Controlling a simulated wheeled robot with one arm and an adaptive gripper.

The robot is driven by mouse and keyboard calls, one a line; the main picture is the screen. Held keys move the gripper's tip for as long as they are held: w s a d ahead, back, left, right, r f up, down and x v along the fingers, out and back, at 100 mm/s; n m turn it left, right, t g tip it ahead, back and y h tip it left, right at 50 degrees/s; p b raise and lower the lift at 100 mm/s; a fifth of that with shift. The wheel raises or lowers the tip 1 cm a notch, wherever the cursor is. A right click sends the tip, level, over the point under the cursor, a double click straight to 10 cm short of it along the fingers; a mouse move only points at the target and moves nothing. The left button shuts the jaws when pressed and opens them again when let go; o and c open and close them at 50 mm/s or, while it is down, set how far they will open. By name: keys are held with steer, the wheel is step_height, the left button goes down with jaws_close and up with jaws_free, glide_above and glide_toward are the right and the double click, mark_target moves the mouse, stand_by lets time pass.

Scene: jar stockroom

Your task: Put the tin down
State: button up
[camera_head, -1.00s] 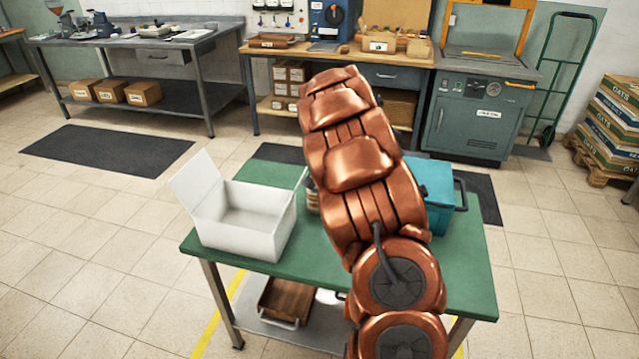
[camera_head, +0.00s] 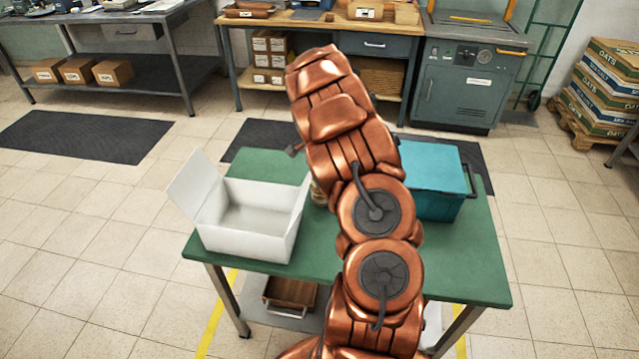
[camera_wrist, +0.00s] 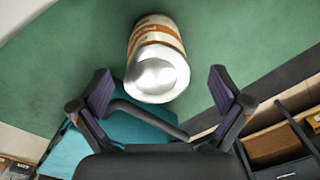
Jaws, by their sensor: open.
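The tin (camera_wrist: 157,62), with an orange and cream label and a bare silver end, is on the green table top (camera_wrist: 60,75) in the wrist view. Its silver end faces the camera, and it looks upright. My gripper (camera_wrist: 162,88) is open, with one dark finger on each side of the tin's silver end. I see clear gaps between the fingers and the tin. In the head view my arm hides most of the gripper, and only a sliver of the tin (camera_head: 318,193) shows beside the arm.
An open white box (camera_head: 250,245) stands on the left of the green table (camera_head: 460,270). A teal case (camera_head: 428,180) stands at its back right. The front right of the table top is clear.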

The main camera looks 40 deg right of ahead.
steer(key=shift+s+d+f+p, duration=0.15)
steer(key=shift+f+p, duration=0.15)
steer(key=shift+f, duration=0.15)
steer(key=shift+s+f+p, duration=0.15)
steer(key=shift+f+p, duration=0.65)
steer(key=shift+f, duration=1.4)
steer(key=c, duration=1.6)
